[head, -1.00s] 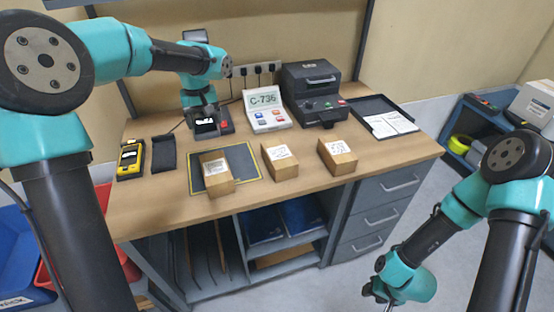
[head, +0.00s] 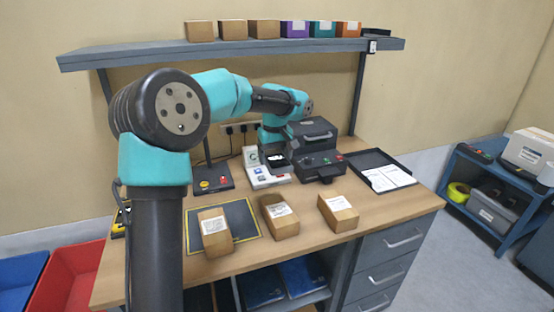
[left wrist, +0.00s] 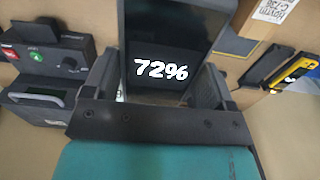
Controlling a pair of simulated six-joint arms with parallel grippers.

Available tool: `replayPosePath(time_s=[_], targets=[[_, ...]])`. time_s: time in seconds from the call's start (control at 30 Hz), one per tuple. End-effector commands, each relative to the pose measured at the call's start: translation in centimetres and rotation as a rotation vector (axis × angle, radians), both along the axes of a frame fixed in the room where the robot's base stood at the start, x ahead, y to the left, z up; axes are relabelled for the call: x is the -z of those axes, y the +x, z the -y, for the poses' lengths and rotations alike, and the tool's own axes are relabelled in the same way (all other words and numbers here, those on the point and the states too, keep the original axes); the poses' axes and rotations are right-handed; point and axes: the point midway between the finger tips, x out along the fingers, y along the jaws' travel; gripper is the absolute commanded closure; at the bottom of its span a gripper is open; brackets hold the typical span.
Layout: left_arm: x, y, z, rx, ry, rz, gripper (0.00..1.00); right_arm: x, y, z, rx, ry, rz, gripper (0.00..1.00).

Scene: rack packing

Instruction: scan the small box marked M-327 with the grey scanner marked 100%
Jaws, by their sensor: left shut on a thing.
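My left gripper (head: 272,148) is shut on a dark grey scanner (head: 276,160), held above the table in front of the black printer. In the left wrist view the screen of this scanner (left wrist: 162,70) reads 72%. Three small cardboard boxes stand on the table: a left box (head: 214,230) on the dark mat (head: 247,219), a middle box (head: 280,215) and a right box (head: 338,212). Their labels are too small to read in the head view. In the left wrist view one box label (left wrist: 273,12) seems to end in C736. My right gripper is out of view.
A black printer (head: 315,150) and a tray with papers (head: 382,170) stand right. A yellow device (left wrist: 297,69) lies on the table.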

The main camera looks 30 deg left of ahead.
Motion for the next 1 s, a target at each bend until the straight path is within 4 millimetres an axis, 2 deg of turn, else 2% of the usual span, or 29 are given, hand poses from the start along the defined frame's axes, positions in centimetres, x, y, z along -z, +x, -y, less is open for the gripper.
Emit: replayPosePath(time_s=[0.37, 0.73, 1.0], targets=[[0.2, 0.0, 0.0, 0.0, 0.001, -0.001, 0.53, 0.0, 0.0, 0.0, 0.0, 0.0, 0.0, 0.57], [2.6, 0.0, 0.0, 0.0, -0.001, -0.002, 0.53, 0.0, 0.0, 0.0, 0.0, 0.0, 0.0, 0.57], [3.0, 0.0, 0.0, 0.0, 0.0, 0.0, 0.53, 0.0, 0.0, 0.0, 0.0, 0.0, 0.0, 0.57]])
